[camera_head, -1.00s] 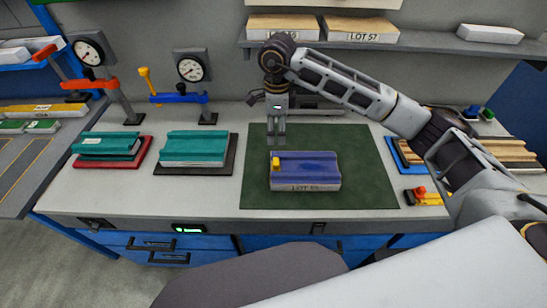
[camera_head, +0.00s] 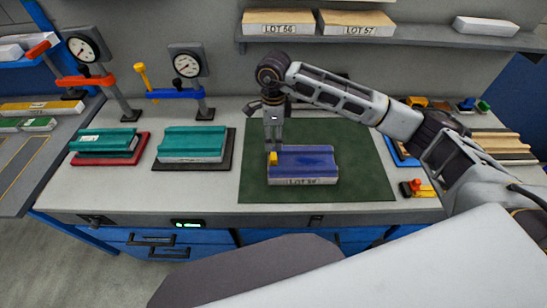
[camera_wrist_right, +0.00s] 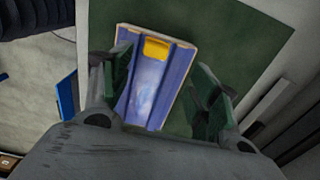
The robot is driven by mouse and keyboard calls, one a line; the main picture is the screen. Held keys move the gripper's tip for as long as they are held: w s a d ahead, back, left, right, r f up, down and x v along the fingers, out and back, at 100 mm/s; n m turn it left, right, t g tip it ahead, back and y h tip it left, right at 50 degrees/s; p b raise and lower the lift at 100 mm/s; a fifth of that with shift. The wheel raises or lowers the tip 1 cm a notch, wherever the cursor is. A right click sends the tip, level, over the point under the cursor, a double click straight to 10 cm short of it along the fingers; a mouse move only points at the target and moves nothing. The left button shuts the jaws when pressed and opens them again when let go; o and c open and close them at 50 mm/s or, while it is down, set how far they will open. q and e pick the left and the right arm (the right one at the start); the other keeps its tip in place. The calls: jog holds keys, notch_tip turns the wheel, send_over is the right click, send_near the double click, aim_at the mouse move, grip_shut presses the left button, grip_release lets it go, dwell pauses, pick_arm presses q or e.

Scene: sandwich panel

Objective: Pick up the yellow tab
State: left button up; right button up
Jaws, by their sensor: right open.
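The yellow tab (camera_head: 273,158) stands at the left end of the blue panel (camera_head: 308,158), which lies on the dark green mat (camera_head: 365,185). In the right wrist view the yellow tab (camera_wrist_right: 156,49) sits near the panel's far end. My right gripper (camera_head: 272,147) points down just above the tab, open and empty. In the wrist view its fingers (camera_wrist_right: 163,78) spread to either side of the blue panel (camera_wrist_right: 150,85), with the tab ahead between them. Whether a finger touches the tab cannot be told. My left gripper is not in view.
Teal panels lie on a black pad (camera_head: 228,155) and a red pad (camera_head: 75,160) to the left. Two dial gauges (camera_head: 187,64) stand behind them. A small red and yellow item (camera_head: 418,188) sits right of the mat. The mat's front is clear.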

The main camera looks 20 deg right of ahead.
aim_at(273, 155)
jog(key=shift+f, duration=1.75)
jog(key=shift+f+p, duration=0.15)
jog(key=shift+p, duration=0.15)
jog(key=shift+s+f+p, duration=0.25)
jog(key=shift+f+p, duration=0.2)
jog(key=shift+f, duration=0.45)
jog(key=shift+a+f+p, duration=0.1)
jog(key=shift+f+p, duration=0.25)
jog(key=shift+f, duration=1.2)
jog(key=shift+s, duration=0.1)
jog(key=c, duration=1.1)
jog(key=shift+r, duration=0.2)
